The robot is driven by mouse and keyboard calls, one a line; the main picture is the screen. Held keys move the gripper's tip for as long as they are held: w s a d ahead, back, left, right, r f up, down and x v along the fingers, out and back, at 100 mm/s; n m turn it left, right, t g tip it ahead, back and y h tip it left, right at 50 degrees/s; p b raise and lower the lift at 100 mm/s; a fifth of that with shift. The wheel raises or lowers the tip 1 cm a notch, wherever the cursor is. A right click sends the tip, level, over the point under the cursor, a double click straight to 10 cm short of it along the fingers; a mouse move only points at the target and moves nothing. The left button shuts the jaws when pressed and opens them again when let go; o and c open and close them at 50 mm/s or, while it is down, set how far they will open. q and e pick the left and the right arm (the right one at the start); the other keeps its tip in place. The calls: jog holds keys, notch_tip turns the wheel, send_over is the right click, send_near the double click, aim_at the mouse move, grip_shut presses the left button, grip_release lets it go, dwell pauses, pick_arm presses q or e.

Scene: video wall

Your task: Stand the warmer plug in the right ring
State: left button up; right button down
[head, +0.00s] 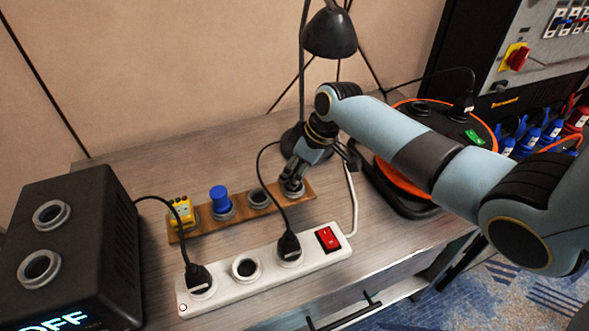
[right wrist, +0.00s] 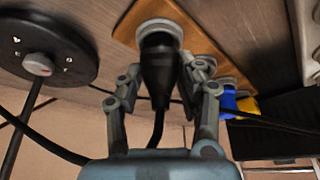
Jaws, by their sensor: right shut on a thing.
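My right gripper (head: 293,184) reaches down at the right end of the wooden board. In the right wrist view its fingers (right wrist: 160,88) are shut on a black plug (right wrist: 158,68), which stands at the pale right-end ring (right wrist: 160,27) with its cable trailing from its back. I take it as the warmer plug, though where its cable leads is not clear. In the head view the fingers mostly hide the plug and this ring. Whether the plug is fully seated I cannot tell. My left gripper is not in view.
The wooden board (head: 240,212) also holds a yellow plug (head: 182,211), a blue plug (head: 220,199) and an empty ring (head: 258,198). In front lies a white power strip (head: 318,264) with two black plugs and an empty middle socket. A black box stands left, a lamp (head: 329,35) behind.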

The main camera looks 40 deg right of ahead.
jog(key=shift+f+b, duration=0.4)
jog(key=shift+f, duration=0.25)
jog(key=shift+c, duration=1.8)
grip_release()
jog(key=shift+r, duration=0.1)
notch_tip(320, 180, up, 6)
jog(key=p, duration=0.6)
jog(key=shift+p, duration=0.3)
